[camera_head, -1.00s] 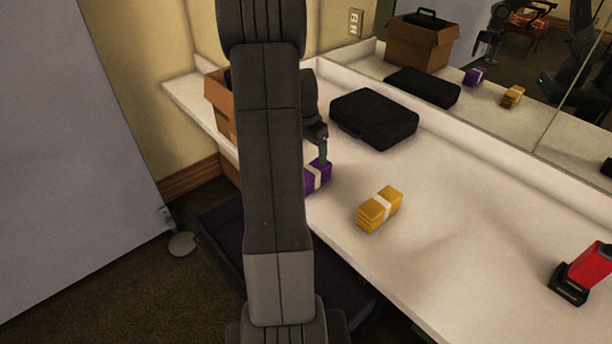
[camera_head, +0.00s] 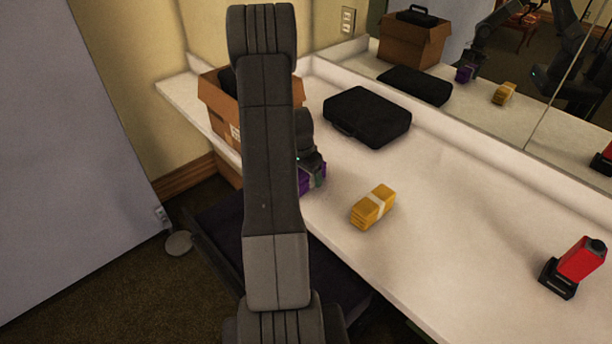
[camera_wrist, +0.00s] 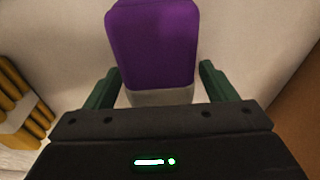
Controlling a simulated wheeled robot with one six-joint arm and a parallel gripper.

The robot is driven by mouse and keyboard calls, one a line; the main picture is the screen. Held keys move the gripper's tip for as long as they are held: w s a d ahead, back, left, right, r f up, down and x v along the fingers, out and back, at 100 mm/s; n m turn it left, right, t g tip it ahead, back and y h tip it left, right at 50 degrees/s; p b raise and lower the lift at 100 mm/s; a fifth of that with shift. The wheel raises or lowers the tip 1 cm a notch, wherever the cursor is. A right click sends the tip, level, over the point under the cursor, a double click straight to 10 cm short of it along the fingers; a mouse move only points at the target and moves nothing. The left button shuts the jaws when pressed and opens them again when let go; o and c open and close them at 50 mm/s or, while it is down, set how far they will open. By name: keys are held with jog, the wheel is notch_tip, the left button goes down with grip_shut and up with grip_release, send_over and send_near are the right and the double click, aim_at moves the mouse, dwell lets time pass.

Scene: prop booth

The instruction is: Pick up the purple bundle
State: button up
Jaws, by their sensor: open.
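The purple bundle (camera_head: 307,187) with a pale band lies on the white counter, partly hidden behind my arm and gripper in the head view. In the wrist view the purple bundle (camera_wrist: 153,42) stretches away between and beyond my two green fingers, its pale band near the palm. My gripper (camera_wrist: 158,84) is open, with one finger on each side of the bundle. A gap shows beside the right finger; the left finger is very close to the bundle, and I cannot tell whether it touches. In the head view my gripper (camera_head: 314,178) is right at the bundle.
A yellow bundle (camera_head: 373,207) lies right of the purple one. A black case (camera_head: 367,117) lies behind them. A cardboard box (camera_head: 222,112) stands at the left. A red and black object (camera_head: 572,267) stands at the right. A mirror backs the white counter (camera_head: 450,215).

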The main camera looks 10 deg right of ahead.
jog(key=c, duration=1.2)
